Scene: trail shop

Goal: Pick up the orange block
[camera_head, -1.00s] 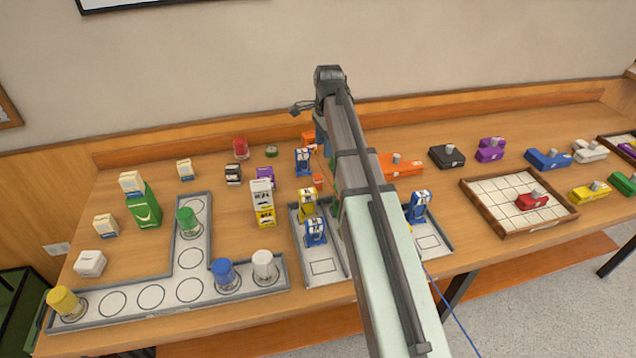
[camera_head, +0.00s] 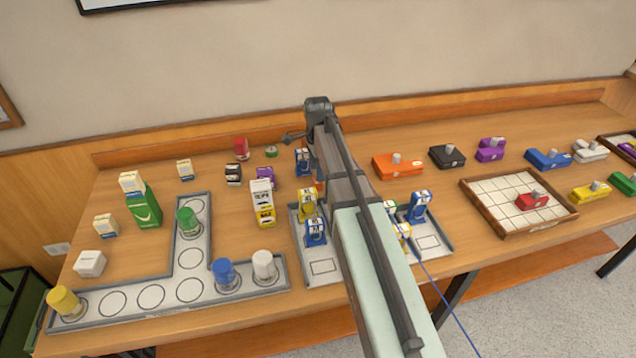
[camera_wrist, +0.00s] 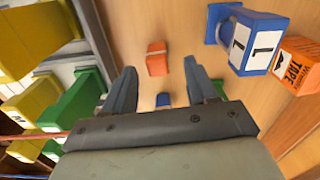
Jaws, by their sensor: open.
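A small orange block (camera_wrist: 156,59) lies on the wooden table in the wrist view. It appears just beyond and between my gripper's (camera_wrist: 160,68) two blue-grey fingertips, which are apart with nothing held between them. I cannot tell how high the fingers are above it. In the head view my own arm covers the gripper, and only a sliver of orange (camera_head: 319,186) shows beside the arm. A larger orange piece with a grey knob (camera_head: 398,166) lies farther right on the table.
Yellow and green (camera_wrist: 75,110) blocks stand close on the left in a grey tray. A small blue thing (camera_wrist: 163,99) shows between the fingers.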

